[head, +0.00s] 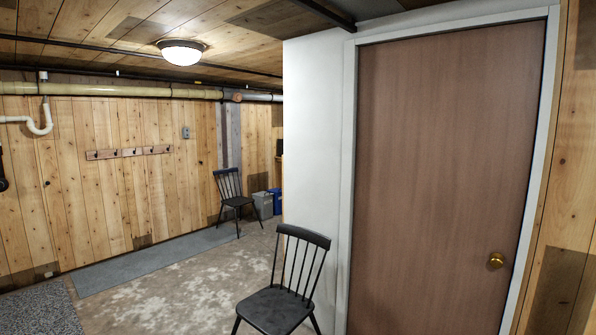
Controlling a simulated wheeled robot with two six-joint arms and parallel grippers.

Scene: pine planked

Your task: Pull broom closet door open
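The closet door (440,180) is a flat reddish-brown wooden door on the right of the head view. It sits shut inside a pale frame (349,200). A round brass knob (495,260) is on its right side, low in the view. The bottom of the door is cut off by the picture edge. Neither of my grippers shows in the head view, and nothing touches the knob.
A black spindle-back chair (275,309) stands just left of the door frame. A second black chair (231,188) is by the far plank wall, beside a grey bin (263,205). Bare patterned floor (170,290) lies to the left, with a grey mat (150,262).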

